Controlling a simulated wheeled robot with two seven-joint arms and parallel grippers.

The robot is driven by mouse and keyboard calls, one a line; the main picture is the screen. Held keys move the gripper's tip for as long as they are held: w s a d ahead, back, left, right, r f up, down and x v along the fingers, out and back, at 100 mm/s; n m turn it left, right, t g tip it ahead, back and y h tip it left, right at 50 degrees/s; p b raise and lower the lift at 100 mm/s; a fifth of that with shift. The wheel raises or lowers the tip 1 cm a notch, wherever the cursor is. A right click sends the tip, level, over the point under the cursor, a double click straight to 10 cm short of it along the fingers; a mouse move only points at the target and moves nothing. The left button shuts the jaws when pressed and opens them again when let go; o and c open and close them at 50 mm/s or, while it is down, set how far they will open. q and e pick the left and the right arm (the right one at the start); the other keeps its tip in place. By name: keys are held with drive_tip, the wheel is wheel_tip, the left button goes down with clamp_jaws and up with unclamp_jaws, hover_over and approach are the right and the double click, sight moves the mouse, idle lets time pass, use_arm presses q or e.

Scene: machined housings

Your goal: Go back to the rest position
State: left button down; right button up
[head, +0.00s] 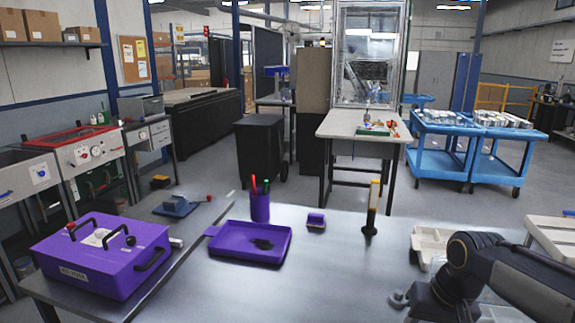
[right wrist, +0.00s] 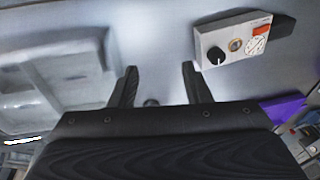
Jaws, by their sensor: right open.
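My right gripper (right wrist: 157,78) is open in the right wrist view, with its two dark fingers apart and nothing between them. My right arm (head: 500,272) comes in at the lower right of the head view, over the right end of the grey bench (head: 330,285). A pale grey box with a black knob and a dial (right wrist: 238,42) lies beyond the right finger in the wrist view, apart from it. My left arm and gripper are not in view.
A white compartment tray (head: 430,240) stands beside my right arm. A purple tray (head: 235,246), purple pen cup (head: 260,208), small purple block (head: 316,221) and black-yellow upright tool (head: 371,212) are farther left. A purple case (head: 105,262) sits at far left. The middle front of the bench is clear.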

drive_tip(key=s+a+f+t+y, duration=0.1)
drive_tip(key=s+a+t, duration=0.1)
drive_tip(key=s, duration=0.7)
drive_tip(key=s+a+f+t+y, duration=0.1)
drive_tip(key=s+a, duration=0.2)
drive_tip(key=s, duration=0.6)
drive_tip(key=shift+s+f+n+t, duration=0.25)
drive_tip(key=shift+f+n+t, duration=0.1)
drive_tip(key=shift+n+t, duration=0.05)
